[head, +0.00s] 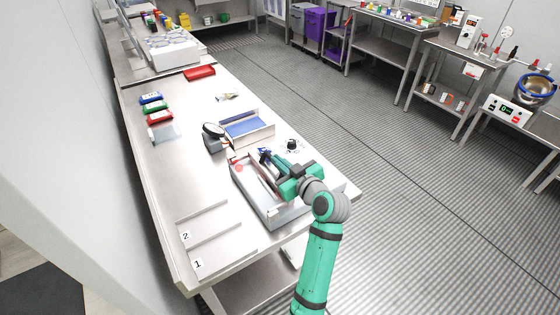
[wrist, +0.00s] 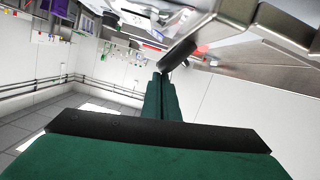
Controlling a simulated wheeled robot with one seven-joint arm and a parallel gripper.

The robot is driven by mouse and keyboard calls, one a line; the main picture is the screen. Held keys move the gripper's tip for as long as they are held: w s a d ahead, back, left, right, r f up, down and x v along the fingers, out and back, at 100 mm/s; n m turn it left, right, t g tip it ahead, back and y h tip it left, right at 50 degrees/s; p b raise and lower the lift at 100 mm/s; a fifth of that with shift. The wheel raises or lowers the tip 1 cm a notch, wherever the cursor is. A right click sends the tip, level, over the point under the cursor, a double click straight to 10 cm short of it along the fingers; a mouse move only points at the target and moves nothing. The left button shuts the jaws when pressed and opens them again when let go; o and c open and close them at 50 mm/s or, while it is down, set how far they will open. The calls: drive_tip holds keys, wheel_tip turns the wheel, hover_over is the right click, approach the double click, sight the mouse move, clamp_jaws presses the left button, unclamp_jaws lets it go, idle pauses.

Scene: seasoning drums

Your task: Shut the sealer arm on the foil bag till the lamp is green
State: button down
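The sealer (head: 278,216) is a long grey metal unit near the front right of the steel table. A small red spot, perhaps its lamp (head: 238,168), shows at its far left end; a red glow also shows in the wrist view (wrist: 203,48). My gripper (head: 268,158) is over the far end of the sealer. In the wrist view its two green fingers (wrist: 161,78) are together, with nothing visible between them. A dark rounded bar, perhaps the sealer arm's handle (wrist: 178,53), is just beyond the fingertips; contact is unclear. I cannot make out the foil bag at the sealer.
A grey tray with a blue inside (head: 246,130) and a black-topped device (head: 214,131) stand behind the sealer. A black knob (head: 291,145) is to the right. Plates marked 1 and 2 (head: 215,232) lie at the front left. Small coloured bins (head: 157,107) stand farther back.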

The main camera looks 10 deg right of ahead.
drive_tip(key=shift+d+f, duration=0.1)
drive_tip(key=shift+w, duration=0.1)
wheel_tip(320, 180, up, 4)
drive_tip(key=a+v, duration=0.1)
drive_tip(key=v, duration=0.9)
drive_tip(key=shift+s, duration=0.3)
drive_tip(key=shift+w, duration=0.1)
